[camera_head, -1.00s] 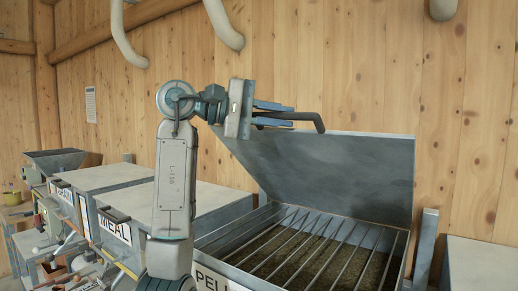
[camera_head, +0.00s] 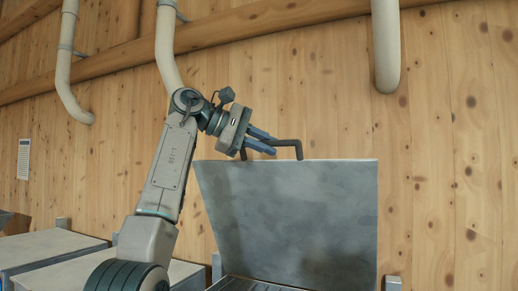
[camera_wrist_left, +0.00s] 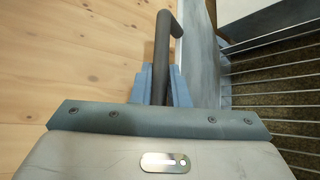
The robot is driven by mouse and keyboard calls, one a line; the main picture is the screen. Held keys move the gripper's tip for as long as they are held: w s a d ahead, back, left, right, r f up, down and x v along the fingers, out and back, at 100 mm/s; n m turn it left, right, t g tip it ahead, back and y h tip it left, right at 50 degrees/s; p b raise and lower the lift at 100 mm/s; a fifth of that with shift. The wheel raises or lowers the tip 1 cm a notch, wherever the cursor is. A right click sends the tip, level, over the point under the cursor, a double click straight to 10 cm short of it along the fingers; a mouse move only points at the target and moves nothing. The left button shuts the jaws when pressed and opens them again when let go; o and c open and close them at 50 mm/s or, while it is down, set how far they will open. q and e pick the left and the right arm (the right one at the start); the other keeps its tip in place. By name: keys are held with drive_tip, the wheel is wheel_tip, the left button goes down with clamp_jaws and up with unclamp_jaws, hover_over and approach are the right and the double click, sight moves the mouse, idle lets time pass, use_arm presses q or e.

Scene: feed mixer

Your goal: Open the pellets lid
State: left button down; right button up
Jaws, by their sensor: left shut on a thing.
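The pellets lid (camera_head: 295,220) is a grey metal panel standing raised, nearly upright, in front of the wooden wall in the head view. A dark bar handle (camera_head: 287,143) runs along its top edge. My left gripper (camera_head: 262,142) is shut on the handle, with its blue fingers on either side of the bar. In the left wrist view the handle (camera_wrist_left: 164,50) lies between the fingers (camera_wrist_left: 160,85), and the lid (camera_wrist_left: 197,50) shows edge-on beside them. The bin's grille (camera_wrist_left: 280,70) shows at the right of the wrist view. My right gripper is out of view.
Pale closed bin lids (camera_head: 50,246) stand at the lower left. A metal post (camera_head: 393,283) is right of the raised lid. Cream pipes (camera_head: 386,45) and a wooden beam (camera_head: 260,18) cross the wall above.

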use_arm(q)
drive_tip(key=shift+w+d+r, duration=0.15)
drive_tip(key=shift+w+r, duration=0.05)
drive_tip(key=shift+w, duration=0.35)
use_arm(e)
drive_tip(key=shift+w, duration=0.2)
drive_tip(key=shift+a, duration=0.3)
use_arm(q)
drive_tip(key=c, duration=1.6)
unclamp_jaws()
drive_tip(key=shift+o, duration=1)
drive_tip(key=shift+w, duration=0.1)
drive_tip(key=shift+w+d+f, duration=0.1)
drive_tip(key=shift+w, duration=0.05)
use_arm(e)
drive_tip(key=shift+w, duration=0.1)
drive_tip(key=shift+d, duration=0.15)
